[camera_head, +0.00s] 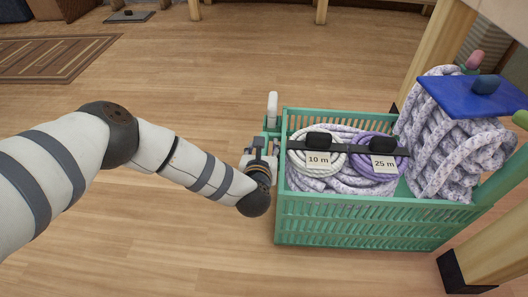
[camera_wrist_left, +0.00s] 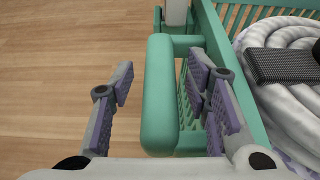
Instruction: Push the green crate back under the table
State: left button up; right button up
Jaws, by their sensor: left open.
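The green crate (camera_head: 350,222) stands on the floor at right, its right end between the table legs. It holds coils of rope under a dark strap with tags reading 10 m and 25 m. A green handle bar (camera_wrist_left: 159,95) sticks out from its left end. My left gripper (camera_head: 262,150) is at that end. In the left wrist view, the open fingers of my left gripper (camera_wrist_left: 160,92) stand on either side of the bar, with a gap on the left; contact on the right is unclear. My right gripper is not in view.
Wooden table legs (camera_head: 438,50) stand behind and in front of the crate's right end. A blue panel (camera_head: 460,97) with a knob is above a thick rope pile (camera_head: 440,150). A white upright post (camera_head: 272,105) is at the crate's back left corner. Floor to the left is clear.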

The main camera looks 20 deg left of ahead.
pick_arm(q)
jog(key=shift+w+a, duration=0.1)
jog(key=shift+w, duration=0.2)
grip_shut()
